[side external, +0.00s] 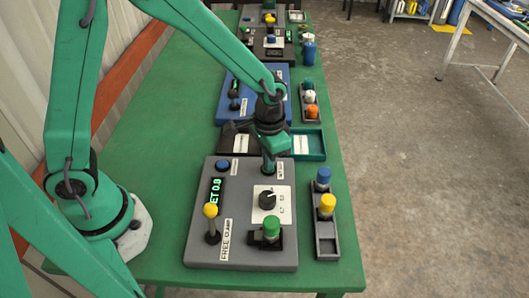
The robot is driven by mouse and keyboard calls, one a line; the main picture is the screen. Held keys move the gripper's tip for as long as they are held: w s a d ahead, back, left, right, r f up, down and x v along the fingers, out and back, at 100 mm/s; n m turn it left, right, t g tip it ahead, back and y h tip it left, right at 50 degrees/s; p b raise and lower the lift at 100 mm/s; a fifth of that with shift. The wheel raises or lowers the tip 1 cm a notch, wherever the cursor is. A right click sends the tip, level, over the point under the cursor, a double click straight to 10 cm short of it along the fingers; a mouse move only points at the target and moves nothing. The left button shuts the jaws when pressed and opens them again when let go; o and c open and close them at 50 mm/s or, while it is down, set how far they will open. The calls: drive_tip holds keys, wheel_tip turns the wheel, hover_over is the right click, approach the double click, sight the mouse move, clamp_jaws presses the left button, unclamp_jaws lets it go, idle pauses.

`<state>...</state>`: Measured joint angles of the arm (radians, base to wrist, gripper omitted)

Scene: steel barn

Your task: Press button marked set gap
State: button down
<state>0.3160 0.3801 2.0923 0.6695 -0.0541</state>
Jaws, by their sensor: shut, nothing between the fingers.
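A grey control box (205,252) stands at the near end of the green table. My gripper (268,168) points down, shut and empty, over the far right part of the box. Its tips are at or just above the box top; I cannot tell if they touch. A small label (280,170) lies right beside them, too small to read. Any button under the gripper is hidden. A blue button (222,166) with a small unreadable label sits at the box's far left. A lit green display (216,191) reads "ET 0.8", partly cut off.
On the box are a black dial (267,200), a yellow-topped lever (210,211) and a green-topped peg (271,228) in a black holder. A dark rack (327,247) with blue and yellow pegs stands right. More panels stand farther back on the table (160,130).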

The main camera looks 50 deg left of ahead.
wheel_tip(320, 180, up, 8)
drive_tip(key=shift+f, duration=0.2)
idle(1.0)
idle(0.6)
drive_tip(key=s+a+r+n+t, duration=0.3)
drive_tip(key=s+a+r+t, duration=0.2)
drive_tip(key=s+a+r, duration=0.7)
drive_tip(key=shift+s+r+t, duration=0.3)
drive_tip(key=shift+s+r, duration=0.1)
drive_tip(key=shift+s, duration=0.8)
